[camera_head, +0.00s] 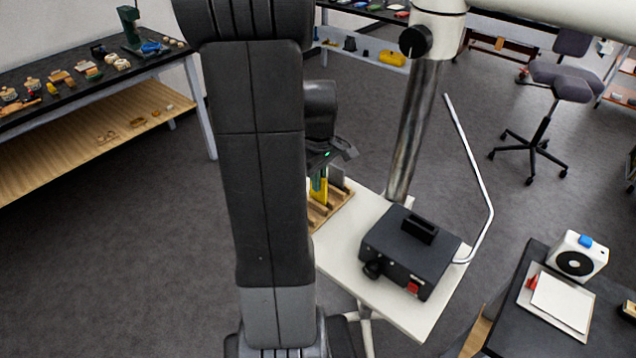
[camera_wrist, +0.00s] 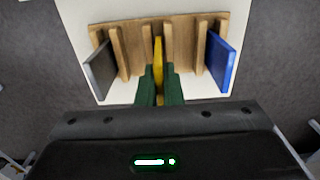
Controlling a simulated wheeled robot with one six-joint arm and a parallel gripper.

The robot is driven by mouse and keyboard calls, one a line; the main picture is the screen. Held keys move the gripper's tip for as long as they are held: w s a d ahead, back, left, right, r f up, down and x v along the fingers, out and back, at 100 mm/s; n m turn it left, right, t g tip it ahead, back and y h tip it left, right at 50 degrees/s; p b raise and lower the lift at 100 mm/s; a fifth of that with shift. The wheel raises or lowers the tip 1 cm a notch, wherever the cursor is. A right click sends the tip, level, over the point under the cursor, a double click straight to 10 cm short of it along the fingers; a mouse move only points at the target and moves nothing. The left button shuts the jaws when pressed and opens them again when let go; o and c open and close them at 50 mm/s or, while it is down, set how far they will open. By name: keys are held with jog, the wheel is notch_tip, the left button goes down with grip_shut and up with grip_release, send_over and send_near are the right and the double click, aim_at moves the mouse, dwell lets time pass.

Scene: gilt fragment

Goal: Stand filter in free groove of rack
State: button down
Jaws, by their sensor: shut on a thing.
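The wooden rack (camera_wrist: 185,42) lies across the top of the wrist view, with upright slats and grooves between them. It also shows in the head view (camera_head: 341,196), partly hidden by my arm. My gripper (camera_wrist: 159,74) has green fingers, shut on a thin yellow filter (camera_wrist: 157,58) on edge over the middle of the rack. I cannot tell if its lower edge touches the groove floor. A grey filter (camera_wrist: 101,70) stands in the rack's left end and a blue filter (camera_wrist: 220,62) in its right end. In the head view the yellow filter (camera_head: 319,190) looks upright.
The rack is on a white table (camera_head: 345,250), which also holds a black box device (camera_head: 410,250) with a bent pale tube beside it. A thick metal post (camera_head: 415,130) rises behind the table. A bench with small items (camera_head: 90,78) stands at the left.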

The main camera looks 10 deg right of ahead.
jog(key=shift+f, duration=0.85)
jog(key=shift+f, duration=0.2)
jog(key=c, duration=1.6)
grip_release()
jog(key=shift+r, duration=0.1)
notch_tip(320, 180, up, 12)
jog(key=shift+r, duration=0.15)
